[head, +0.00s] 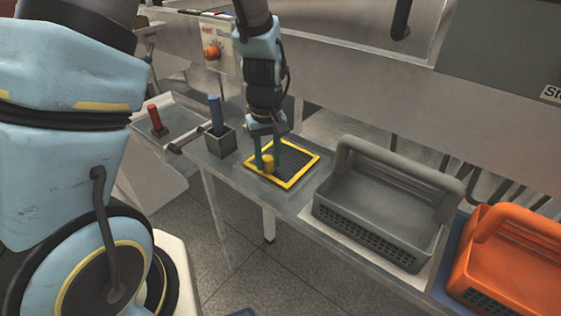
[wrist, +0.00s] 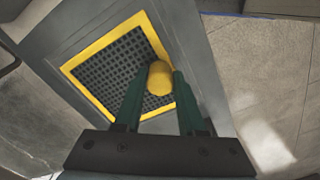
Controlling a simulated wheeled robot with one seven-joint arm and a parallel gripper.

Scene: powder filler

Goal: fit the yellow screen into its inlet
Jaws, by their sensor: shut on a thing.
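The yellow screen (head: 290,181) has a square yellow frame around a dark mesh. It lies flat at the grey bench top, and I cannot tell whether it sits in an opening or on the surface. Its short yellow knob (head: 268,163) stands at one edge. My gripper (head: 263,158) points down at that edge, its green fingers shut on the knob. In the wrist view the knob (wrist: 160,78) is between the fingertips (wrist: 160,86), with the screen's mesh (wrist: 112,68) beside it. No separate inlet can be made out; any opening under the screen is hidden.
A grey basket (head: 385,205) stands right of the screen on the bench (head: 235,172), with an orange basket (head: 515,255) beyond it. A small dark box with a blue handle (head: 216,115) stands to the left. A red-handled tool (head: 155,118) is in a tray further left.

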